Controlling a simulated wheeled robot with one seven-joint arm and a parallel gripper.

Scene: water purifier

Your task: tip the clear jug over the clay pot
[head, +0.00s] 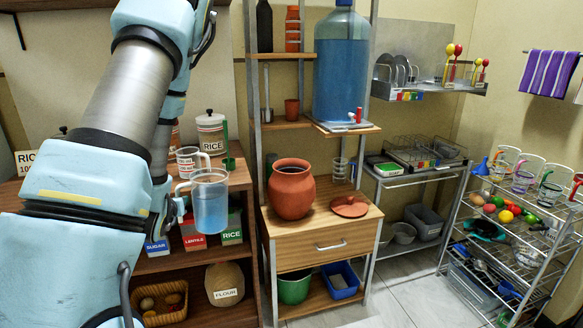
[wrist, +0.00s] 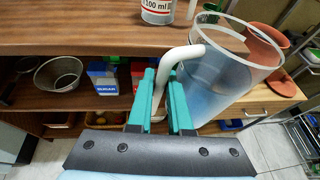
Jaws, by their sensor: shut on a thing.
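The clear jug (head: 209,205) holds blue water and hangs upright in the air, left of the clay pot. My gripper (wrist: 163,88) is shut on the jug's white handle; the jug (wrist: 222,75) fills the right side of the wrist view. The brown clay pot (head: 291,190) stands open on the wooden cabinet top, its dark mouth facing up. The jug is apart from the pot in the head view. In the wrist view the pot (wrist: 265,42) shows partly behind the jug's rim. My arm hides most of the gripper in the head view.
The pot's lid (head: 350,206) lies right of the pot. A blue water dispenser (head: 341,70) with a red tap stands on the shelf above. A metal shelf post (head: 257,120) rises between jug and pot. A measuring cup (head: 188,161) stands on the left shelf behind the jug.

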